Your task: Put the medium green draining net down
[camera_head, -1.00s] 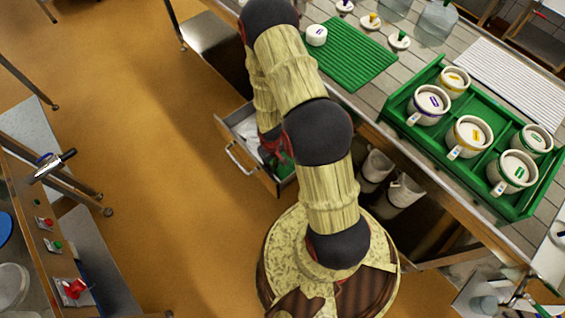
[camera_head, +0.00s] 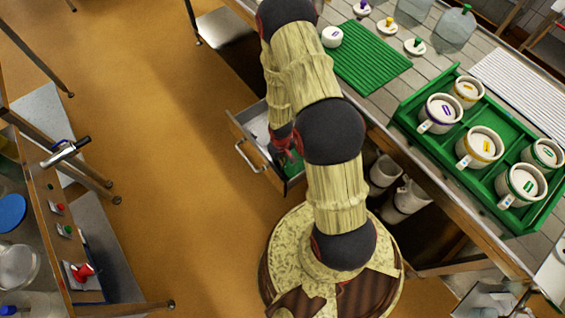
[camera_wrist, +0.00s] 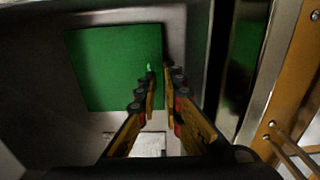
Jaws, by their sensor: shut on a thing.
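The medium green draining net (camera_wrist: 105,75) shows in the wrist view as a flat, dark green square inside a drawer (camera_head: 248,120). My gripper (camera_wrist: 161,68) reaches down into this drawer, its fingertips close together at the net's right edge, shut on it. A small pale green bit shows by the left fingertip. I cannot tell whether the net touches the drawer floor. In the head view, a bit of green (camera_head: 294,164) shows in the drawer beside my gripper's red part; my arm hides most of the rest.
A white piece (camera_wrist: 149,144) lies in the drawer below the fingers. The drawer's metal wall (camera_wrist: 200,50) is close to the right of my gripper. Above, the counter carries a green ribbed mat (camera_head: 370,60) and a green crate (camera_head: 458,170) with several moulds.

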